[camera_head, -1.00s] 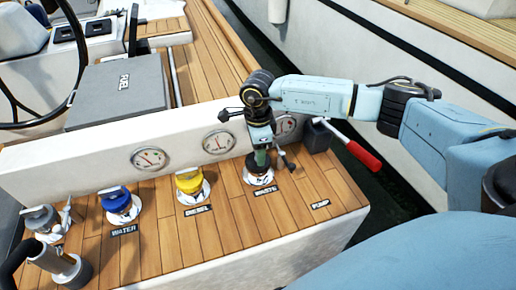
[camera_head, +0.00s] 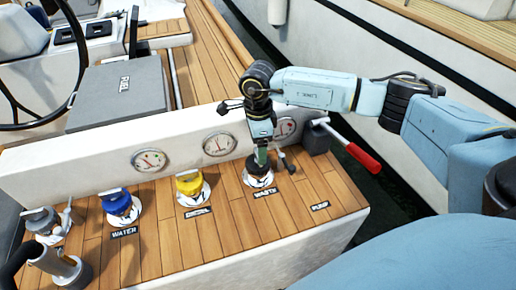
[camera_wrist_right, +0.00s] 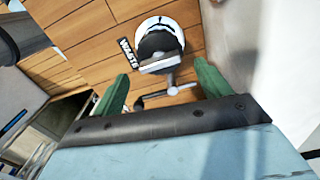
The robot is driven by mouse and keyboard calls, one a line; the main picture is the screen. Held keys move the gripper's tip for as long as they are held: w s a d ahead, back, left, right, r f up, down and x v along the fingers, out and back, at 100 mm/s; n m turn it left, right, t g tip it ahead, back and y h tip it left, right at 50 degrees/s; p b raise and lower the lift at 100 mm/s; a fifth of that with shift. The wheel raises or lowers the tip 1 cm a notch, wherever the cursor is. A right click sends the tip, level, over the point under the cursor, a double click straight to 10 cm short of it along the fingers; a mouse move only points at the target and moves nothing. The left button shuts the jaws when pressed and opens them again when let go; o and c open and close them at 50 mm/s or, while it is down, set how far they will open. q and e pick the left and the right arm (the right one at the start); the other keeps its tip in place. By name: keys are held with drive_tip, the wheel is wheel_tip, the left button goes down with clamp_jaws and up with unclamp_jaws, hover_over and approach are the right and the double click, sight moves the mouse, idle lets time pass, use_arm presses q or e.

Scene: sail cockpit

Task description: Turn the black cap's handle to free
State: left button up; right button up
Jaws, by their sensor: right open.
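The black cap (camera_head: 259,181) sits on a white round flange in the teak deck, behind the WASTE label. It also shows in the right wrist view (camera_wrist_right: 158,43), with a metal crossbar handle (camera_wrist_right: 168,89) on its near side. My right gripper (camera_head: 262,160) points down just above the cap and hides part of it in the head view. In the right wrist view its green fingers (camera_wrist_right: 161,70) are apart, one on each side of the handle. I cannot tell whether they touch it. My left gripper is not in view.
A yellow cap (camera_head: 189,183), a blue cap (camera_head: 119,203) and a grey cap (camera_head: 41,220) stand in a row to the left. A white coaming with gauges (camera_head: 149,160) runs behind them. A red-handled pump lever (camera_head: 361,157) stands close on the right, near the deck edge.

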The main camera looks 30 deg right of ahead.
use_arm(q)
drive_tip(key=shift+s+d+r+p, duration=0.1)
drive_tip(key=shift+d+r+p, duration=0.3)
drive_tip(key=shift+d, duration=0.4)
use_arm(e)
wheel_tip(320, 180, up, 11)
drive_tip(key=shift+f, duration=0.15)
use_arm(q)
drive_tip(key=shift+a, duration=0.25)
use_arm(e)
drive_tip(key=shift+s+f, duration=0.1)
